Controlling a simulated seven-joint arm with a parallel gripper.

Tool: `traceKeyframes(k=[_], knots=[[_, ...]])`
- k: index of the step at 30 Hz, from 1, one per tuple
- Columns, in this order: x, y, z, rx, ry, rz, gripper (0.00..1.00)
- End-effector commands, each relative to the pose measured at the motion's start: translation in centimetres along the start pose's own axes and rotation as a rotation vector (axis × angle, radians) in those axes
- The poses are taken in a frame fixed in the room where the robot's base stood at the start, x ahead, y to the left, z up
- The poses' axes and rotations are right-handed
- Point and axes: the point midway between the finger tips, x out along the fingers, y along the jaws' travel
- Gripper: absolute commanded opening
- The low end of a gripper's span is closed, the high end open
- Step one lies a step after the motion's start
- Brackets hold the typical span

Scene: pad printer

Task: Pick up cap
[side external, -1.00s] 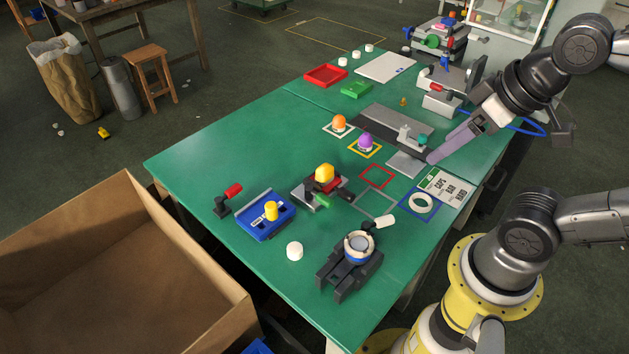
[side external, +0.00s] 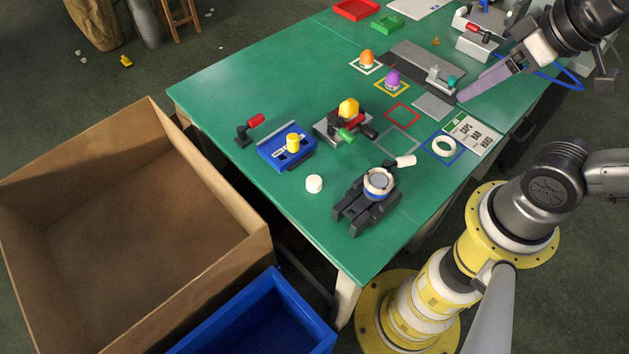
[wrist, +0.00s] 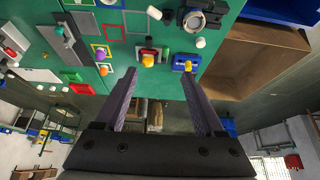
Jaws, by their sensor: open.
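A small round white cap (side external: 314,184) stands on the green table, between the blue fixture and the dark clamp-like holder. It also shows in the wrist view (wrist: 201,42), near the table's edge, with nothing touching it. My gripper (side external: 463,97) is at the right side of the table in the side view, low by the grey plate and well away from this cap. In the wrist view its two purple fingers (wrist: 158,75) are wide apart with nothing between them.
The dark holder (side external: 352,212) and the blue fixture (side external: 275,154) with a yellow piece flank the cap. A vise (side external: 330,128) holds a yellow piece. Orange (side external: 367,58) and purple (side external: 393,78) domes stand in squares. A cardboard box (side external: 50,175) and blue bin (side external: 270,325) are off the table.

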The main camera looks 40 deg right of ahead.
Motion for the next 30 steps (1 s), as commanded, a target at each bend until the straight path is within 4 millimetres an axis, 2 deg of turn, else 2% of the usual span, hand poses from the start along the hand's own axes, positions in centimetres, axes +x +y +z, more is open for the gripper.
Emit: traceKeyframes(k=[11,13,22,26,30], knots=[[0.0,0.0,0.0,0.0,0.0,0.0,0.71],[0.0,0.0,0.0,0.0,0.0,0.0,0.8],[0.0,0.0,0.0,0.021,0.0,0.0,0.8],[-0.1,0.0,-0.2,0.159,0.009,-0.001,0.8],[-0.9,0.0,-2.5,0.446,0.055,-0.013,0.8]])
